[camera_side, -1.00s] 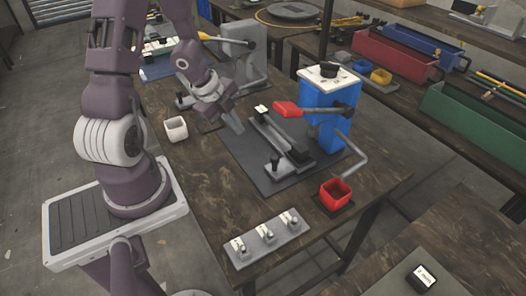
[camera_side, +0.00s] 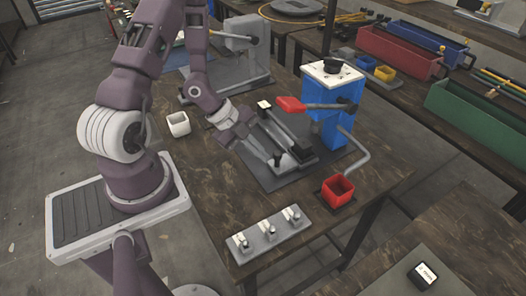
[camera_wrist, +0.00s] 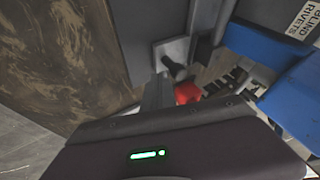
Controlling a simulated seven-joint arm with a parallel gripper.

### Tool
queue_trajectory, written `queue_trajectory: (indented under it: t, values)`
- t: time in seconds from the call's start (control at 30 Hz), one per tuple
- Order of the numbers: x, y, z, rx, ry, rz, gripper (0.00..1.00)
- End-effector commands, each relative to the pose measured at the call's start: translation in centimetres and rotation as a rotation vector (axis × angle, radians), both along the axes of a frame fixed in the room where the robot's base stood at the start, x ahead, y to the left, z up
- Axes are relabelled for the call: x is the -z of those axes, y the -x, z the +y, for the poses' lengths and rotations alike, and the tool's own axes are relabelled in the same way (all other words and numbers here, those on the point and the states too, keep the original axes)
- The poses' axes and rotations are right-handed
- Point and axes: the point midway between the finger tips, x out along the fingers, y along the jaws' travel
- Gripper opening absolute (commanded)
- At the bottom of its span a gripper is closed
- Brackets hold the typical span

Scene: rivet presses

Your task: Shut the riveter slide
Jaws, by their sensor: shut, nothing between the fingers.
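The riveter (camera_side: 326,108) has a blue body, a white top and a lever with a red handle (camera_side: 290,104). It stands on a dark mat in the side view. Its grey slide rail (camera_side: 285,130) lies in front of it, with an upright dark knob (camera_side: 276,160) on a grey plate at the near end. In the wrist view the knob (camera_wrist: 172,62) stands just beyond my fingertips. My gripper (camera_side: 268,155) is shut and empty, low beside the knob on its left. I cannot tell whether they touch. The wrist view also shows the blue body (camera_wrist: 285,100).
A red bin (camera_side: 337,190) sits at the right table edge, and a white bin (camera_side: 178,124) at the left. A grey plate with several toggle clamps (camera_side: 268,236) lies at the front. A grey press (camera_side: 240,55) stands behind. The table between clamps and mat is clear.

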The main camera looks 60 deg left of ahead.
Motion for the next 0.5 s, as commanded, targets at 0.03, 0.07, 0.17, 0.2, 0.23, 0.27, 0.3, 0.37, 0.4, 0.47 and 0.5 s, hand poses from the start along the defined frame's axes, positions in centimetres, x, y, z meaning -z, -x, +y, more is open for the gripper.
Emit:
queue_trajectory:
  t: [0.03, 0.07, 0.17, 0.2, 0.23, 0.27, 0.3, 0.37, 0.4, 0.47, 0.5]
  values:
    - [0.0, -0.4, 0.0, 0.002, 0.000, -0.002, 0.00]
    - [0.0, -0.6, 0.0, 0.001, 0.000, -0.001, 0.00]
    - [0.0, -0.8, 0.0, 0.000, 0.000, 0.000, 0.00]
    - [0.0, -0.9, 0.0, 0.000, 0.000, 0.000, 0.00]
    - [0.0, -0.9, 0.0, -0.001, 0.000, 0.000, 0.00]
    - [0.0, -0.9, 0.0, -0.001, 0.000, 0.000, 0.00]
    - [0.0, -0.8, 0.0, -0.001, 0.000, 0.000, 0.00]
    - [-0.1, -0.8, 0.0, -0.001, 0.000, 0.000, 0.00]
    - [-0.1, -0.8, 0.0, -0.001, 0.000, 0.000, 0.00]
    - [0.0, -1.1, 0.0, 0.001, 0.000, -0.001, 0.00]
    - [0.0, -1.6, 0.0, 0.004, 0.001, -0.002, 0.00]
